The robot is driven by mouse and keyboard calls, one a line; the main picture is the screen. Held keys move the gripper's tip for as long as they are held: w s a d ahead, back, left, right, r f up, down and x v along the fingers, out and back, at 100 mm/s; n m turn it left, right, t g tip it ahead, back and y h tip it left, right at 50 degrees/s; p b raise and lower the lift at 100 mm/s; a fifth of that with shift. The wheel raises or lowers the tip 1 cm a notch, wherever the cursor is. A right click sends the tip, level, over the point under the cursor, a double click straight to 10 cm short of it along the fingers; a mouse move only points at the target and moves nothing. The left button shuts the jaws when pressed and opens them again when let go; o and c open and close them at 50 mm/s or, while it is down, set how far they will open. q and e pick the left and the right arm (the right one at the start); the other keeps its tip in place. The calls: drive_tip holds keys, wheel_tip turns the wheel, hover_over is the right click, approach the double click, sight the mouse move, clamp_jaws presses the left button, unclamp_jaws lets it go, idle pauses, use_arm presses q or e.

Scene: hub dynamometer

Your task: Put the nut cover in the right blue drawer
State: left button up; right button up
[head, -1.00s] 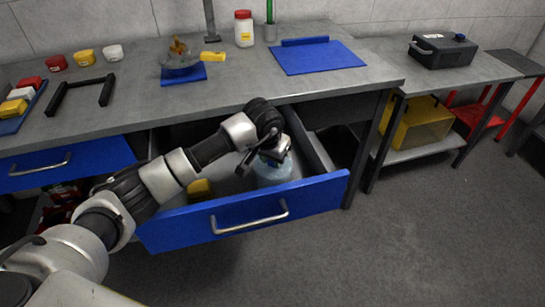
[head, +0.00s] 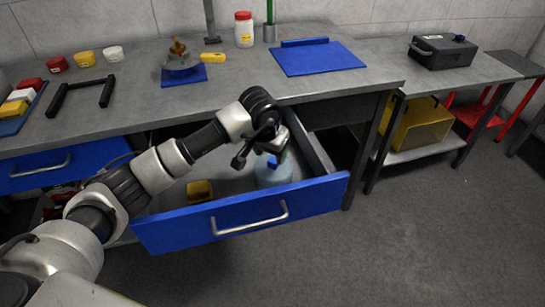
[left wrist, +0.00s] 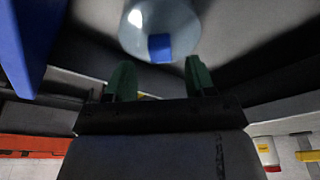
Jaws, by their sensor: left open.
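A pale blue, dome-like cover (head: 270,177) with a small blue block on top stands inside the pulled-out right blue drawer (head: 180,230), near its right end. I take it to be the nut cover. It also shows in the left wrist view as a round pale dome (left wrist: 160,18) with the blue block on it. My left gripper (head: 275,152) is just above the cover in the head view. Its two green fingers (left wrist: 155,82) are spread apart with nothing between them, and the cover lies beyond the fingertips. My right gripper is not in view.
A yellow box (head: 200,191) is in the drawer, left of the cover. The left blue drawer (head: 35,170) looks shut. The bench above holds a blue mat (head: 318,58), a white jar (head: 244,30) and a black frame (head: 80,95). Floor in front is clear.

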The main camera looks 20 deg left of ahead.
use_arm(q)
drive_tip(key=v, duration=0.8)
drive_tip(key=shift+r, duration=0.2)
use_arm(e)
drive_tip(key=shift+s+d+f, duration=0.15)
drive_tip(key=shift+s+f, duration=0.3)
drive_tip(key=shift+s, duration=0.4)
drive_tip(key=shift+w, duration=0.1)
